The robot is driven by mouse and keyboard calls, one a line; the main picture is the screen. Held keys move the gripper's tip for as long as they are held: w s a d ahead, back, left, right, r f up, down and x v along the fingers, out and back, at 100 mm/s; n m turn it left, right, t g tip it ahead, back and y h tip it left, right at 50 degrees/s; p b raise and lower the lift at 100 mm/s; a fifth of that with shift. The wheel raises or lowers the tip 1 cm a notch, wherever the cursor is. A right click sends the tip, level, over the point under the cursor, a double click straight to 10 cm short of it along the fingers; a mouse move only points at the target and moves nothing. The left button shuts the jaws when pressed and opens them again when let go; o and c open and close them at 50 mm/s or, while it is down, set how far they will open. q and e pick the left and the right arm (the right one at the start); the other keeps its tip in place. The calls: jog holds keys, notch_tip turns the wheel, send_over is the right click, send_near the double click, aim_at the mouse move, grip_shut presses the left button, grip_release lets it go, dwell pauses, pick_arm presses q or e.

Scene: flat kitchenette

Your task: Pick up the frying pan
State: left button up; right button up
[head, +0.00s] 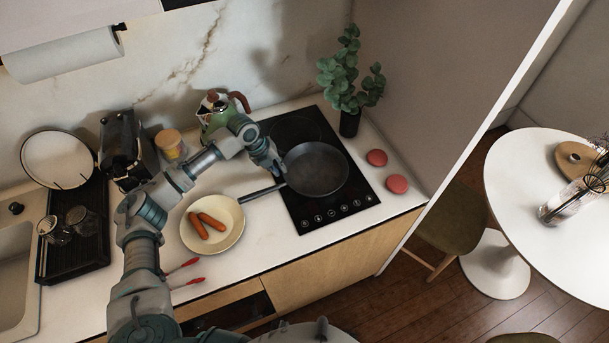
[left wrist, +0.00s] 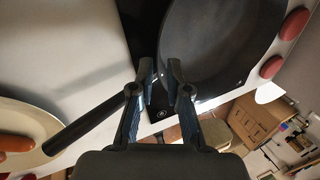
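The dark frying pan (head: 317,169) rests on the black cooktop, its handle (head: 262,193) pointing left toward a plate. My left gripper (head: 279,176) is at the pan's left edge, close to where the handle meets it. In the left wrist view the two fingers (left wrist: 161,73) are apart, with the pan (left wrist: 215,50) just beyond and to the right. The handle (left wrist: 85,124) runs to the lower left and passes behind the left finger. I cannot tell whether the fingertips touch the pan. My right gripper is not in view.
A plate (head: 236,232) with sausages stands left of the pan, near the handle's end. Two red round things (head: 397,184) lie right of the cooktop (head: 345,208). Red-tipped utensils (head: 188,282) lie near the front edge.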

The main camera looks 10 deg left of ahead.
aim_at(286, 176)
pick_arm(q)
jog(key=shift+d+f, duration=0.45)
jog(key=shift+f, duration=0.15)
jog(key=x, duration=0.3)
jog(key=shift+s+d+f+p, duration=0.1)
jog(key=shift+d+f+p, duration=0.1)
jog(key=shift+f+p, duration=0.15)
jog(key=shift+f, duration=0.3)
jog(key=shift+a, duration=0.1)
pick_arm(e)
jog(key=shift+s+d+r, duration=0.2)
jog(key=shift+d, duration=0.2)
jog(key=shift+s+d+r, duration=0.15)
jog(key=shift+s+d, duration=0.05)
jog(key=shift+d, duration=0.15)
pick_arm(q)
grip_shut()
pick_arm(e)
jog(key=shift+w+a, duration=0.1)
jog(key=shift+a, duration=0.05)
